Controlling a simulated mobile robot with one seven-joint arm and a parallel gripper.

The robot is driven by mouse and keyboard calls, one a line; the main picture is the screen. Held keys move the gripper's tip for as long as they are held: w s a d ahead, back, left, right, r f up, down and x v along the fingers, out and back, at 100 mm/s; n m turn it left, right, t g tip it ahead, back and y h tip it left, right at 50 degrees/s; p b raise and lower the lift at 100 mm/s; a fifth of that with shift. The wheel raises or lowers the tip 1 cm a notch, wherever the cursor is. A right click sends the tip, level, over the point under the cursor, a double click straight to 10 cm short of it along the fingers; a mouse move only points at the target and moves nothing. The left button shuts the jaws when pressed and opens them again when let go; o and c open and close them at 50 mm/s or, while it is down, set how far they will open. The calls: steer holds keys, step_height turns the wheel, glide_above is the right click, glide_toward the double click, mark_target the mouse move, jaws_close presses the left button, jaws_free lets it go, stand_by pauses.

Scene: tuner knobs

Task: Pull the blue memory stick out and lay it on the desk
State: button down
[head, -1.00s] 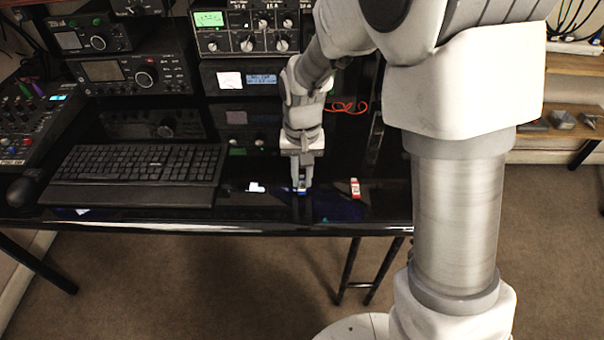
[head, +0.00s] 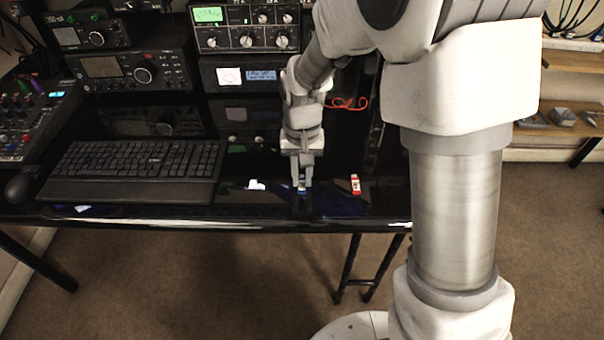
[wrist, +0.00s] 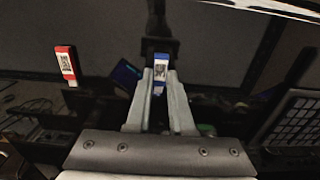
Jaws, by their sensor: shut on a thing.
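My gripper (head: 301,186) points down over the front part of the glossy black desk (head: 240,222). Its fingers (wrist: 160,90) are shut on the blue memory stick (wrist: 162,68), which has a white label with a dark code. In the head view only a small bit of the blue stick (head: 302,191) shows at the fingertips. A dark shape (wrist: 159,47) lies just beyond the stick in the wrist view; I cannot tell whether the two touch. I cannot tell whether the stick touches the desk.
A red memory stick (head: 355,184) with a white label lies apart, to the right in the head view. A black keyboard (head: 135,172) and mouse (head: 25,184) are to the left. Radios (head: 135,70) stand behind, with an orange cable (head: 347,104). Bright reflections show on the desk.

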steer(key=c, duration=0.9)
jaws_free()
steer(key=shift+c, duration=0.2)
steer(key=shift+r, duration=0.1)
steer(key=shift+r+p, duration=1.45)
steer(key=o, duration=0.6)
steer(key=shift+c, duration=0.2)
step_height(320, 180, up, 17)
steer(key=p, duration=0.4)
steer(key=shift+r+p, duration=0.2)
steer(key=shift+p, duration=0.15)
